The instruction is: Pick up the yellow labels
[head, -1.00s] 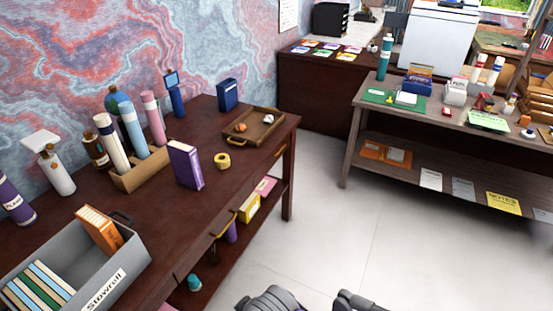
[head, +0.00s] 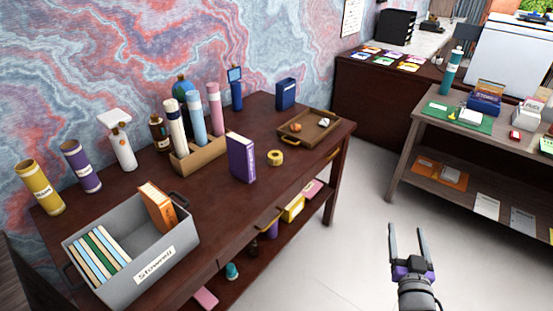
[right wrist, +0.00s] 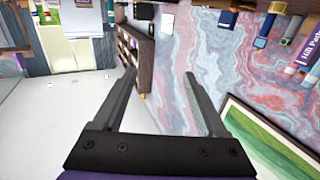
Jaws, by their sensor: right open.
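My right gripper (head: 407,228) is open and empty, raised over the floor to the right of the desk, well apart from the roll. In the right wrist view its two fingers (right wrist: 160,74) are spread with nothing between them; I cannot make out the roll there. My left gripper is not in view.
A grey bin (head: 195,237) with books stands at the desk's front left. A holder (head: 205,153) with upright tubes stands behind the purple box. The brown tray (head: 333,128) holds small items. A second table (head: 435,128) stands at right, with open floor between.

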